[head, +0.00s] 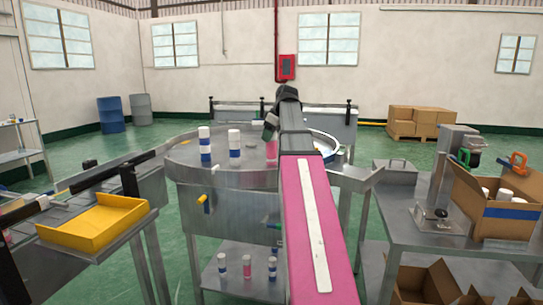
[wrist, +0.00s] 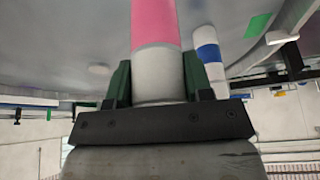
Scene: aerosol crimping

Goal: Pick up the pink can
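The pink can (head: 271,151), with a white upper part, is on the round metal table, partly hidden behind my arm in the head view. In the wrist view the pink can (wrist: 156,50) runs up from between the two green fingers. My gripper (wrist: 157,78) has one finger against each side of the white part, with no clear gap, so it looks shut on the can. In the head view my gripper (head: 270,128) is at the can's upper end. I cannot tell any lift off the table.
Two white-and-blue cans (head: 205,145) (head: 234,143) stand left of the pink can; one white-and-blue can (wrist: 209,58) is close by in the wrist view. A yellow tray (head: 95,222) is at left. A crimping stand (head: 437,185) and a carton (head: 497,215) are at right.

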